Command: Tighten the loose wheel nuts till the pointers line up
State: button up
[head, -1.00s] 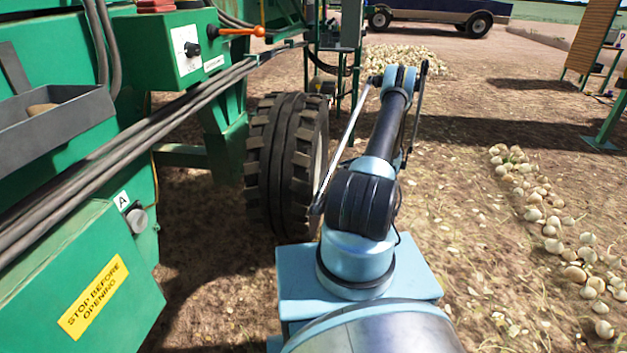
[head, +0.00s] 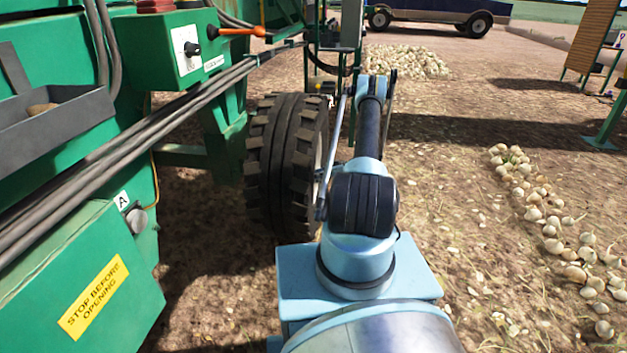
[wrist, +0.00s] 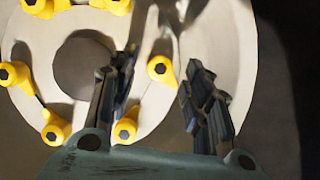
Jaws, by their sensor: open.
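The wheel hub (wrist: 150,110) fills much of the wrist view as a pale disc with a dark round centre. Several wheel nuts with yellow pointers sit in a ring on it, one at the left (wrist: 14,75), one at the lower left (wrist: 54,130), one at the bottom (wrist: 125,128) and one right of centre (wrist: 161,69). My gripper (wrist: 158,75) is open in front of the hub, its dark fingers apart. The right-of-centre nut shows between the fingers, and I cannot tell if they touch it. In the head view the wheel's tyre (head: 285,165) shows, with its face mostly hidden.
The green machine (head: 90,190) with its pipes (head: 130,140) stands left of the wheel. A row of onions (head: 545,220) lies on the ground at the right, and an onion heap (head: 405,62) lies behind. Bare soil is open right of my arm.

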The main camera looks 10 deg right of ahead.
jog(key=shift+x, duration=0.95)
jog(key=c, duration=1.1)
jog(key=shift+o, duration=0.2)
jog(key=shift+w+m+g+y, duration=0.15)
jog(key=shift+m+g+y, duration=0.45)
jog(key=shift+m+g, duration=0.7)
jog(key=shift+m+t, duration=0.3)
jog(key=shift+m, duration=0.1)
jog(key=o, duration=1.1)
jog(key=shift+c, duration=0.2)
jog(key=shift+d, duration=0.15)
